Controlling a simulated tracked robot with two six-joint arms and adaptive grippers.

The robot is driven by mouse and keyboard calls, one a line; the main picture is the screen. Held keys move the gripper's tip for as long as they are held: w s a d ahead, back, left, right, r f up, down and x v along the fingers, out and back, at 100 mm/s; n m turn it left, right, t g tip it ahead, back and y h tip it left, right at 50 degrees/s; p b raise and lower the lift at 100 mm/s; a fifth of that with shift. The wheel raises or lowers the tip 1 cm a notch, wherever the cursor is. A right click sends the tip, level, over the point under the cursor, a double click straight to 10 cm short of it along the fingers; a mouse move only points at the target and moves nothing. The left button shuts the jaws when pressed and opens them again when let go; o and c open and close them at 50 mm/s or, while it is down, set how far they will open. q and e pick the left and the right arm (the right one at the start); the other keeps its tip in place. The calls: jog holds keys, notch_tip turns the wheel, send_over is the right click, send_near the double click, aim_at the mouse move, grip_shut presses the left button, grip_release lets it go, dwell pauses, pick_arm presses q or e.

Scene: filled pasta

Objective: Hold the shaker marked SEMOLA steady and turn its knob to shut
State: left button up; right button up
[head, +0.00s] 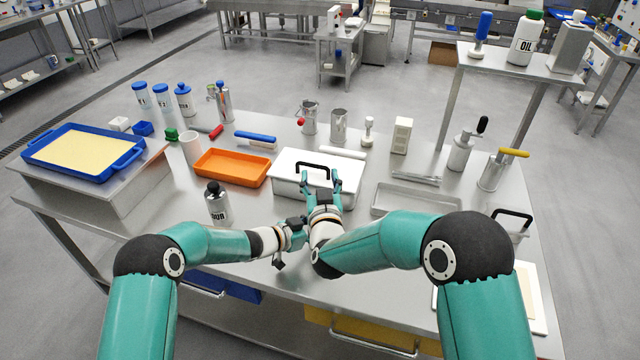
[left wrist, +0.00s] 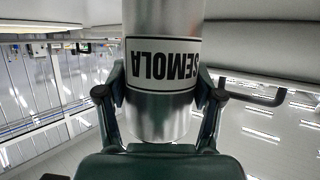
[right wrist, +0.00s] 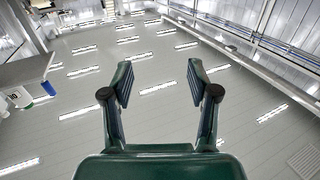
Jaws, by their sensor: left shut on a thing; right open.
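The shaker marked SEMOLA (left wrist: 163,100) is a silvery metal cylinder with a white label, its lettering upside down in the left wrist view. My left gripper (left wrist: 161,84) is shut on it, one finger on each side of the label. In the head view my left gripper (head: 297,230) is partly covered by my right wrist, and I cannot make out the shaker there. Its knob is out of sight in every view. My right gripper (head: 321,182) is open and empty, fingers apart, in front of the white lidded box; the right wrist view also shows it empty (right wrist: 159,80).
The white box (head: 290,190) with a black handle is just behind my right gripper. An orange tray (head: 202,178) and a shallow metal tray (head: 385,209) lie either side. Table space between shaker and box is clear.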

jog(key=shift+a+r+m, duration=0.1)
jog(key=shift+a+m, duration=0.1)
jog(key=shift+m, duration=0.1)
jog(key=s+a+r+n+g+y, duration=0.2)
jog(key=s+a+n+g+y, duration=0.25)
jog(key=a+n+y, duration=0.7)
jog(key=s+d+f+g+y, duration=0.1)
jog(key=d+f, duration=0.3)
jog(key=d, duration=0.3)
jog(key=d+f+g, duration=0.1)
jog(key=d+f, duration=0.3)
jog(key=d, duration=0.3)
jog(key=s+d+f+g+y, duration=0.1)
jog(key=d+f+g, duration=0.1)
jog(key=d+f, duration=0.35)
jog(key=shift+m+t, duration=0.25)
jog(key=x, duration=0.3)
jog(key=r+x, duration=0.1)
jog(key=x, duration=0.6)
jog(key=shift+w+d+r, duration=0.15)
jog(key=shift+w+d, duration=0.15)
jog(key=shift+w, duration=0.1)
